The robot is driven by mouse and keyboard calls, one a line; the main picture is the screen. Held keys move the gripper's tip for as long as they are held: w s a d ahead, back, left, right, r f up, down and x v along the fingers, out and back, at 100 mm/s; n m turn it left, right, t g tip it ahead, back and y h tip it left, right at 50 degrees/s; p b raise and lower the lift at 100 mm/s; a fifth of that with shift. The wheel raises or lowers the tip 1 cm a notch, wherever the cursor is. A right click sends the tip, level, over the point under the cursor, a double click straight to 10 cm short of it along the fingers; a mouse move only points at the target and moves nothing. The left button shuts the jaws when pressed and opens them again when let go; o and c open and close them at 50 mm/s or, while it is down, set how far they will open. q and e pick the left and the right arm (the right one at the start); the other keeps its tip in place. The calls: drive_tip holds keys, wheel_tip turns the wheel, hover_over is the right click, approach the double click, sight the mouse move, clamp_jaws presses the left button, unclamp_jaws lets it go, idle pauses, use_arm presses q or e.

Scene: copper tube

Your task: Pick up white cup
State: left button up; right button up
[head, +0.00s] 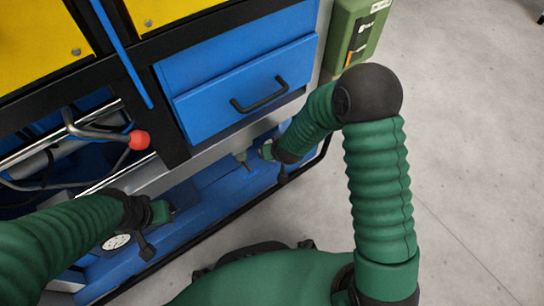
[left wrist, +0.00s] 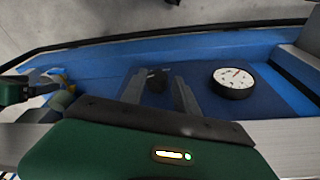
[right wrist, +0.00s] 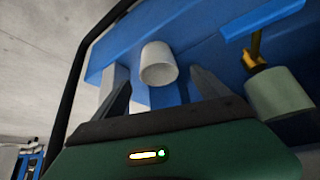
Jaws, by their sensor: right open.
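The white cup (right wrist: 158,64) shows in the right wrist view, ahead of my right gripper (right wrist: 162,90). The gripper's two fingers are spread, one to each side of the cup in the picture. I cannot tell whether they touch it. In the head view my right gripper (head: 266,151) is low by the blue lower shelf, and I cannot make out the white cup there. My left gripper (left wrist: 157,88) is open over the shelf, with a small dark object (left wrist: 157,80) showing between its fingers. In the head view the left gripper (head: 165,212) is near the shelf's left part.
A grey-green cylinder (right wrist: 280,95) with a yellow fitting (right wrist: 256,55) is right of the cup. A round white-faced gauge (left wrist: 233,82) lies on the shelf (left wrist: 270,92). A blue drawer (head: 240,95) and a red ball knob (head: 139,140) are above. Open floor (head: 470,140) is at right.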

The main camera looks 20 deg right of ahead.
drive_tip(key=shift+w+d+f+b, duration=0.25)
drive_tip(key=shift+w+f+b, duration=0.05)
drive_tip(key=shift+f, duration=0.25)
drive_tip(key=shift+w+d+f+b, duration=0.2)
drive_tip(key=shift+w+f+b, duration=0.1)
drive_tip(key=shift+f, duration=0.2)
drive_tip(key=b+x, duration=0.1)
drive_tip(key=x, duration=0.1)
drive_tip(key=b+x, duration=0.1)
drive_tip(key=b, duration=0.1)
drive_tip(key=shift+w+a+f, duration=0.25)
drive_tip(key=shift+w+a, duration=0.1)
drive_tip(key=shift+w, duration=0.2)
drive_tip(key=shift+d+r, duration=0.1)
drive_tip(key=shift+r, duration=0.05)
drive_tip(key=shift+c, duration=1.5)
drive_tip(key=c, duration=1.1)
use_arm(q)
drive_tip(key=x, duration=0.2)
drive_tip(key=s+x, duration=0.1)
drive_tip(key=x, duration=0.1)
drive_tip(key=shift+d+f, duration=0.2)
drive_tip(key=shift+f, duration=0.05)
use_arm(e)
drive_tip(key=shift+c, duration=0.2)
